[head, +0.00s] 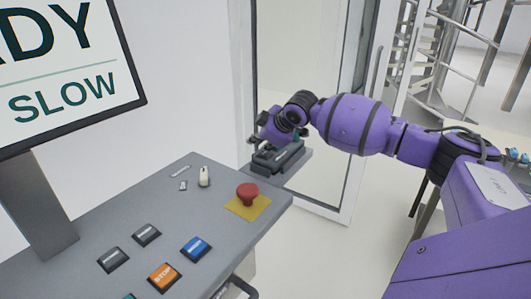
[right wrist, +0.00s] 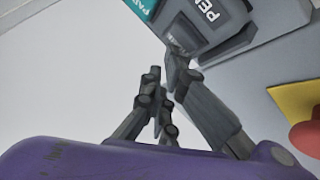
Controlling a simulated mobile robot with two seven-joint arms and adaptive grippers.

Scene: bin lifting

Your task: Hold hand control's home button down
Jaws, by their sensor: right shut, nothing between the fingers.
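The hand control (head: 283,159) is a dark grey box in a grey holder at the far right corner of the console. In the right wrist view its body (right wrist: 208,22) shows at the top, with a teal label and large lettering partly cut off. My right gripper (head: 270,142) is shut and empty, right over the hand control. In the right wrist view my right gripper (right wrist: 165,76) has its fingertips close to the control's near end. I cannot tell whether they touch it. The home button cannot be made out. My left gripper is not in view.
The grey console (head: 120,220) carries a red emergency stop (head: 247,192) on a yellow plate, a white switch (head: 204,177), a blue button (head: 196,248) and an orange STOP button (head: 164,277). A screen (head: 65,60) stands at left. A glass door (head: 300,60) stands behind.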

